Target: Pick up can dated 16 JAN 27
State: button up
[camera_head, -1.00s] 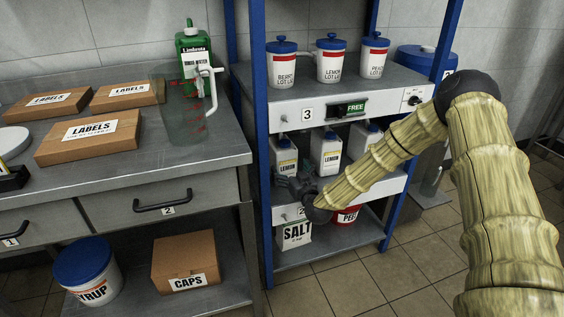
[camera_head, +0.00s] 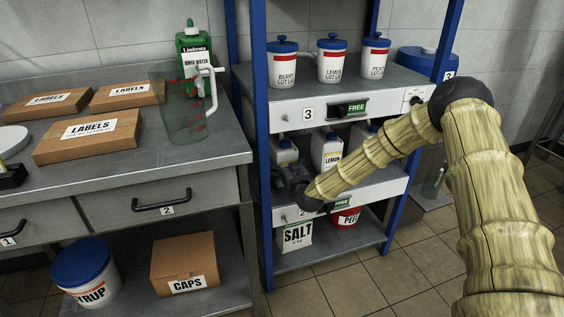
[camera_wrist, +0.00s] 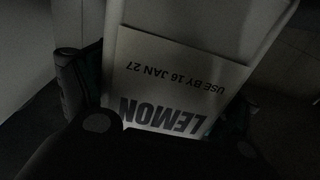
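Several white cans with dark caps stand on the middle shelf. The left can (camera_head: 284,152) is partly hidden behind my gripper (camera_head: 290,180). The middle can (camera_head: 326,150) has a LEMON label, and the right can (camera_head: 371,130) is mostly hidden by my arm. In the wrist view, a white can (camera_wrist: 190,32) carries an upside-down label reading LEMON, USE BY 16 JAN 27. My gripper (camera_wrist: 155,105) is open there, with a dark finger at each side of this can. The view is dark, and I cannot tell whether the fingers touch it.
The shelf rack has blue posts (camera_head: 260,200). Three blue-lidded tubs stand on its top, including the lemon tub (camera_head: 331,66). A SALT bag (camera_head: 296,236) and a red bucket (camera_head: 345,218) are below. A steel bench (camera_head: 205,150) with a clear jug (camera_head: 184,115) stands to the left.

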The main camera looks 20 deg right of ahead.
jog(key=c, duration=1.3)
jog(key=shift+w+r, duration=0.1)
jog(key=shift+r, duration=0.1)
